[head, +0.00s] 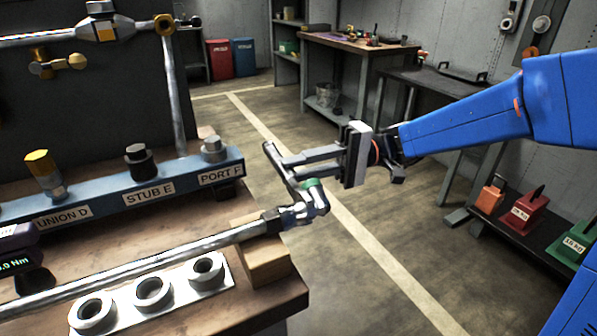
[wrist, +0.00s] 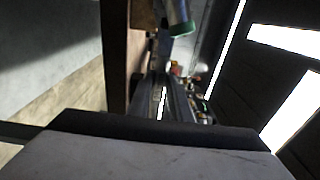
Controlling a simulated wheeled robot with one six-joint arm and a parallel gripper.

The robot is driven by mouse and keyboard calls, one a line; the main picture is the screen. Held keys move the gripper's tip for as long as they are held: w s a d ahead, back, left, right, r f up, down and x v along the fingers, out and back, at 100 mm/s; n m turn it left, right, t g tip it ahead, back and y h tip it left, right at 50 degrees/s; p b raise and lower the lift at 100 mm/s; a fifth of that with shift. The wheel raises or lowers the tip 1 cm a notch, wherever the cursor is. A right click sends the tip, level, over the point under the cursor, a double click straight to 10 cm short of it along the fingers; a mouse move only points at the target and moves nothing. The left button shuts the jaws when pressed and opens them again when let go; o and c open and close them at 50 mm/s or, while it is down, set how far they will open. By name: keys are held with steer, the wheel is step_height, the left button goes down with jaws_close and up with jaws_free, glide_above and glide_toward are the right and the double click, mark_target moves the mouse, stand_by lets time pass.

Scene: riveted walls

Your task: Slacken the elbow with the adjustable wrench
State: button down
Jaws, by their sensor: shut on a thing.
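My gripper (head: 284,169) reaches in from the right and is shut on the adjustable wrench (head: 274,160), a dark grey tool that slants down to the pipe's end. The metal elbow (head: 321,203) with a green collar sits at the right end of a long pipe (head: 150,260), past the bench edge. The wrench's lower end is close to the elbow; I cannot tell whether its jaws are around it. In the wrist view, the green-collared elbow (wrist: 178,14) shows at the top, above my gripper. The wrench's jaws are not clear there.
A wooden block (head: 265,262) supports the pipe near the bench's right edge. A blue rail (head: 110,207) with labelled fittings and a white plate (head: 180,290) with rings flank the pipe. Coloured weights (head: 522,213) stand on a low shelf at right. Open floor lies beyond the bench.

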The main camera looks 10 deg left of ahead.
steer(key=shift+r+n, duration=0.6)
steer(key=shift+r, duration=0.05)
steer(key=shift+s+d+r+n, duration=0.1)
steer(key=shift+r+n, duration=0.5)
steer(key=shift+s+d+r+n, duration=0.1)
steer(key=shift+r+n, duration=0.5)
stand_by(0.6)
steer(key=shift+w+a, duration=0.1)
steer(key=shift+w, duration=0.05)
steer(key=shift+w+a+r, duration=0.25)
steer(key=shift+w+a, duration=0.15)
steer(key=shift+w, duration=0.2)
steer(key=shift+w+a+r, duration=0.2)
steer(key=shift+w+a, duration=0.15)
steer(key=shift+w, duration=0.2)
steer(key=shift+w+a+r, duration=0.25)
steer(key=shift+w+a, duration=0.15)
steer(key=shift+w, duration=0.2)
